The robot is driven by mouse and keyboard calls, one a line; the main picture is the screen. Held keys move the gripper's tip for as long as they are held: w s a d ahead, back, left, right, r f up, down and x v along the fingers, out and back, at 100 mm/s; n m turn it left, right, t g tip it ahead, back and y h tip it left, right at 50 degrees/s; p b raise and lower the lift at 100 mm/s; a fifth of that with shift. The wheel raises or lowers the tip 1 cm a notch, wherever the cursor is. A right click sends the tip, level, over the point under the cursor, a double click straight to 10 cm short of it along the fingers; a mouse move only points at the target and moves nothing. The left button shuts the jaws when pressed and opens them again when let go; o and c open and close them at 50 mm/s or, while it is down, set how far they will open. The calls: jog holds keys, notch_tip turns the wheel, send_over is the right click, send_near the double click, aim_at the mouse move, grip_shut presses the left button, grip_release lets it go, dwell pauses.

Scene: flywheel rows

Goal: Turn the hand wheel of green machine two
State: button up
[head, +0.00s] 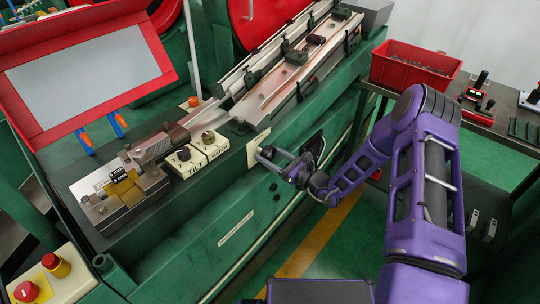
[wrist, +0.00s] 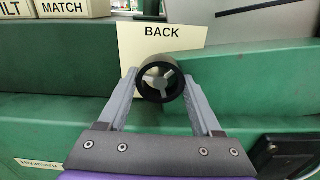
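The hand wheel (wrist: 161,82) is a small black ring with pale spokes, in front of a cream plate marked BACK (wrist: 162,37) in the wrist view. It sits on the front side of the green machine (head: 215,215). My gripper (wrist: 161,85) has one finger on each side of the wheel, and both fingers appear to touch its rim. In the head view my gripper (head: 268,160) is at the machine's side by the cream plate (head: 258,147), and the wheel is too small to make out there. No number shows on the machine.
Cream blocks marked TILT and MATCH (head: 208,145) stand on the machine's top. A red-framed panel (head: 90,70) is at the left, with red buttons (head: 51,261) below. A red bin (head: 415,66) stands on a dark bench at the right. Green floor with a yellow stripe (head: 318,240) lies alongside.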

jog(key=c, duration=0.5)
jog(key=shift+m, duration=0.3)
jog(key=m+p, duration=0.1)
jog(key=m, duration=0.1)
jog(key=shift+r+m, duration=0.1)
jog(key=shift+m, duration=0.2)
jog(key=m+p, duration=0.1)
jog(key=m, duration=0.3)
jog(key=shift+m, duration=0.3)
jog(key=m+p, duration=0.1)
jog(key=m, duration=0.2)
jog(key=shift+s, duration=0.1)
jog(key=shift+m+p, duration=0.55)
jog(key=shift+m, duration=1.55)
